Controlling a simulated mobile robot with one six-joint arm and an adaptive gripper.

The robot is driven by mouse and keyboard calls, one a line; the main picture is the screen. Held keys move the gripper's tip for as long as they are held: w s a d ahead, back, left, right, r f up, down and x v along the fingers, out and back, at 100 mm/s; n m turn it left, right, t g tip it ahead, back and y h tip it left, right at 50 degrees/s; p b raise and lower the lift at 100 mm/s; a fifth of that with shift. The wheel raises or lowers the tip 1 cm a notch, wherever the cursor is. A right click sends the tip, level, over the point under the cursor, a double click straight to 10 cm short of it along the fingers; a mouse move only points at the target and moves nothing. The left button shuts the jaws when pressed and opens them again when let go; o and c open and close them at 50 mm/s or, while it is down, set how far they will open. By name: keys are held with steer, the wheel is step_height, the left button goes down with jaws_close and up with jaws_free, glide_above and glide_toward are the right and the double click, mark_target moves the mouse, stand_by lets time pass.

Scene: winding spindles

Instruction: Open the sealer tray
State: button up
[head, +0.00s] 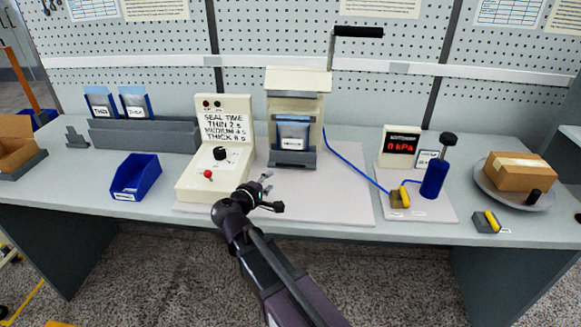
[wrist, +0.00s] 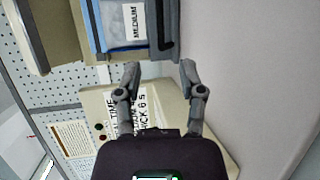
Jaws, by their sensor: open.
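The sealer (head: 297,82) is a cream press with a black-handled lever raised above it, standing on a pale board. Its grey tray (head: 292,159) sits low at the front and holds a blue-edged pouch (head: 293,134) labelled MEDIUM. In the wrist view the tray (wrist: 166,28) and the pouch (wrist: 120,28) lie just beyond the fingertips. My gripper (head: 273,194) is open and empty, in front of the tray and a little to its left. Its two fingers (wrist: 160,74) are spread apart in the wrist view, not visibly touching the tray.
A control box (head: 225,125) with seal times, a black knob and a red lever stands left of the sealer. A blue bin (head: 136,177) is farther left. A pressure display (head: 400,147) and blue pump (head: 434,180) stand right. Board right of the tray is clear.

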mark_target(291, 165)
steer(key=shift+w+d, duration=0.1)
steer(key=shift+w, duration=0.05)
steer(key=b+x, duration=0.2)
steer(key=x, duration=1.1)
steer(key=shift+w+d+f+b, duration=0.1)
steer(key=shift+w+f+b, duration=0.05)
steer(key=shift+w+b, duration=0.15)
steer(key=shift+s, duration=0.1)
jaws_close()
